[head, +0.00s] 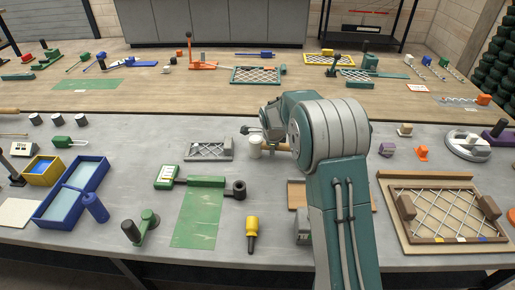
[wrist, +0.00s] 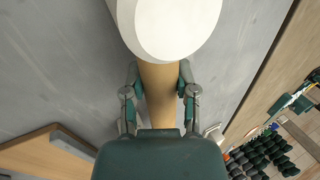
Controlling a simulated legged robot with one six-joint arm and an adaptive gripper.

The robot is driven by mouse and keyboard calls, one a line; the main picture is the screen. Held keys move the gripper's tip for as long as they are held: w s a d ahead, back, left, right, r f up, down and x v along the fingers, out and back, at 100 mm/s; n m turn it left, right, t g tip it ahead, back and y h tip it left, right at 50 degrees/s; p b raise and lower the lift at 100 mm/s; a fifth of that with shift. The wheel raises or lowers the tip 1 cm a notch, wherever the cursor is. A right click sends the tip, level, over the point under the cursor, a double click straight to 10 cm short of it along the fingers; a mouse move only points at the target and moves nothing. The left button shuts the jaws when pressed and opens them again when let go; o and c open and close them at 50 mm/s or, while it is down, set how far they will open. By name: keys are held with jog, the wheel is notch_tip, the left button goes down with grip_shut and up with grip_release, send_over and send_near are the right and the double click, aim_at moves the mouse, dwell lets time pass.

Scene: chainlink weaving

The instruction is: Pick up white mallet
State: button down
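The white mallet has a pale cylindrical head (head: 255,147) and a tan wooden handle (head: 281,147). In the head view it is at the middle of the grey table, beside my wrist, which hides part of it. In the wrist view the white head (wrist: 178,25) fills the top. The tan handle (wrist: 159,95) runs down from it between the fingers of my gripper (wrist: 159,75). The fingertips lie against both sides of the handle, just below the head. Whether the mallet touches the table is not clear.
A grey mesh frame (head: 209,150) lies left of the mallet. A wooden mesh frame (head: 436,245) is at right. Bare grey table shows around the mallet's left side.

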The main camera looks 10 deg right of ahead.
jog(key=shift+r, duration=0.1)
dwell(0.3)
jog(key=shift+r, duration=0.25)
notch_tip(320, 180, up, 2)
jog(key=shift+r, duration=0.1)
jog(key=w+d+r, duration=0.9)
jog(key=d+r, duration=0.1)
jog(key=shift+w+d, duration=0.2)
jog(key=shift+w, duration=0.05)
jog(key=shift+r, duration=0.1)
